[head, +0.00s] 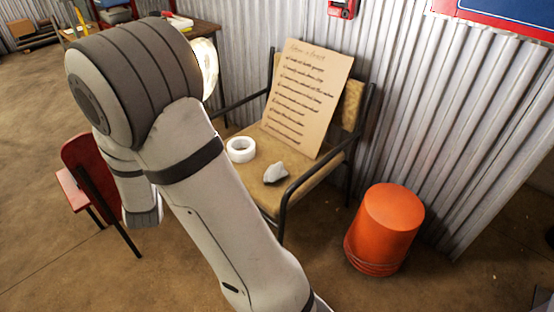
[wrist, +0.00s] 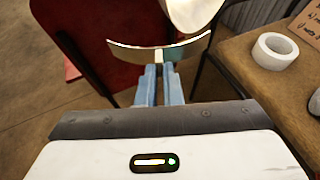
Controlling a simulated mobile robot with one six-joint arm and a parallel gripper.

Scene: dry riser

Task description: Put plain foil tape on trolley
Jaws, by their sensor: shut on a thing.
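My gripper (wrist: 160,72) shows in the wrist view, its blue fingers shut on the edge of a thin, shiny curved band (wrist: 130,49). The band looks like part of the foil tape roll; most of its shape is cut off or hidden, so I cannot tell whether it is plain. In the head view my arm hides the gripper. A white tape roll (head: 240,149) lies on the seat of the tan chair, apart from my gripper; it also shows at the right of the wrist view (wrist: 274,51). I cannot make out a trolley.
The tan chair (head: 322,171) also holds a written board (head: 306,98) and a grey lump (head: 275,173). An orange bucket (head: 385,229) stands to its right. A red chair (head: 84,166) stands left. A pale round thing (wrist: 192,10) is just beyond the band.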

